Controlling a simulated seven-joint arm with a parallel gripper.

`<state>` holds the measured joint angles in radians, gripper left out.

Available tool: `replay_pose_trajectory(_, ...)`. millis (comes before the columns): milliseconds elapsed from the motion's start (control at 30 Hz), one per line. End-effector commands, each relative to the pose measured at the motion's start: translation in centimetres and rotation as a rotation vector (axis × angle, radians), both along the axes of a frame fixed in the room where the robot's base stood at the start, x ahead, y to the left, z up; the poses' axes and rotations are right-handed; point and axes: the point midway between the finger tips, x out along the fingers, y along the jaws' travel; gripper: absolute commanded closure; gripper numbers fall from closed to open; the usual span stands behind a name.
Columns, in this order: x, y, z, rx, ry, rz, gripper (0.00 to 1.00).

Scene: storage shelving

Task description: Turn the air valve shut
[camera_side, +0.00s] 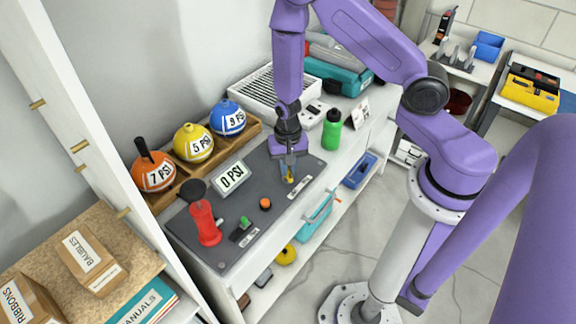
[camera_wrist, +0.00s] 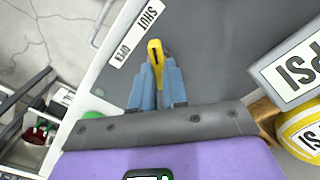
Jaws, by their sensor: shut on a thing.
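The air valve's yellow handle (camera_side: 289,179) sits on the dark grey bench mat (camera_side: 262,222), and its end shows in the wrist view (camera_wrist: 155,50). A white label (camera_wrist: 136,34) marked SHUT and OPEN lies beside it. My gripper (camera_side: 288,172) points down at the handle. Its blue-grey fingers (camera_wrist: 160,75) are closed on the handle, one on each side. The valve body and the lower handle are hidden by the fingers, so I cannot tell the exact valve position.
A sign (camera_side: 230,178) reading 0 PSI stands left of my gripper. A red pump (camera_side: 205,222), an orange knob (camera_side: 265,204) and a green-topped switch (camera_side: 242,228) are on the mat. A green bottle (camera_side: 331,130) stands behind right. Labelled balls (camera_side: 193,143) sit in a wooden rack.

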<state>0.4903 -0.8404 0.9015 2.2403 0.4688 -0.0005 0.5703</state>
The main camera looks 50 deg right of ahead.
Motion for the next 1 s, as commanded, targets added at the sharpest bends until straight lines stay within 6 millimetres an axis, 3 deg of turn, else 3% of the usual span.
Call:
replay_pose_trajectory(300,-0.05,0.04,0.02,0.001,0.002,-0.098,1.00)
replay_pose_trajectory(767,-0.05,0.05,0.02,0.001,0.002,-0.114,1.00)
replay_pose_trajectory(800,-0.05,0.05,0.02,0.001,0.002,-0.114,0.83)
replay_pose_trajectory(867,-0.05,0.05,0.02,0.001,0.002,-0.114,0.64)
replay_pose_trajectory(1000,-0.03,0.04,0.02,0.000,0.001,-0.113,0.61)
